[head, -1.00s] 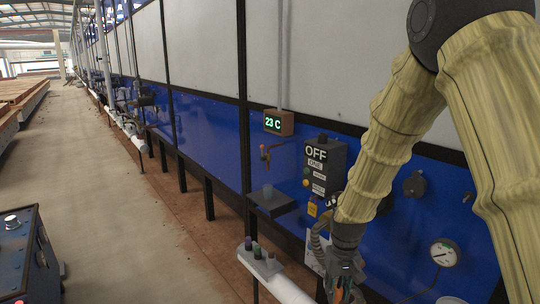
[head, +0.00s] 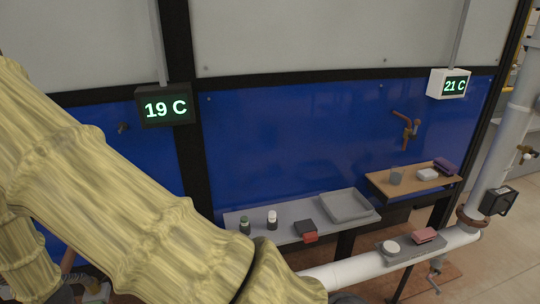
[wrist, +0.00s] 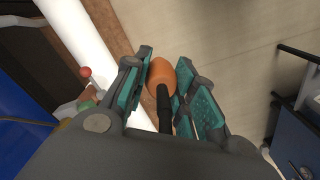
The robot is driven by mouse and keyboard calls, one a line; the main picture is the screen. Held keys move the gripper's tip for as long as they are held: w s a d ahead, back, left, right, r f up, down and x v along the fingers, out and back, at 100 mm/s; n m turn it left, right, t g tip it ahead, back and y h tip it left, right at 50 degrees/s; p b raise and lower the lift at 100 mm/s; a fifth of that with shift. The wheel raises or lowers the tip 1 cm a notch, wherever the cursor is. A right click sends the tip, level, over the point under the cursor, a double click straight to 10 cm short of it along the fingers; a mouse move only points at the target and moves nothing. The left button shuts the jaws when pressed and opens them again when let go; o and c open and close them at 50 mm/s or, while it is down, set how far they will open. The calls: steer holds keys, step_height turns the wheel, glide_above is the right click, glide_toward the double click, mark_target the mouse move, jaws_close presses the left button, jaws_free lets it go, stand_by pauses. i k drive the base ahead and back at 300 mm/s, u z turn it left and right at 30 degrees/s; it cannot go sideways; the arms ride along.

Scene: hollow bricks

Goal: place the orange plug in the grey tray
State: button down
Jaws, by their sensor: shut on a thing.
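The orange plug (wrist: 161,77), with a dark stem towards the camera, is between the green-padded fingers of my gripper (wrist: 163,88) in the wrist view. My gripper is shut on it. The grey tray (head: 346,205), shallow and seemingly empty, sits at the right end of a grey shelf (head: 262,220) against the blue wall. My arm is left of the tray, apart from it in the picture.
A white pipe (head: 345,274) runs below, carrying a small ledge with objects.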

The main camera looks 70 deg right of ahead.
mark_target(336, 208)
steer(key=u, duration=1.4)
steer(key=k, duration=1.85)
steer(key=z, duration=2.65)
steer(key=i, duration=0.5)
steer(key=u, duration=0.05)
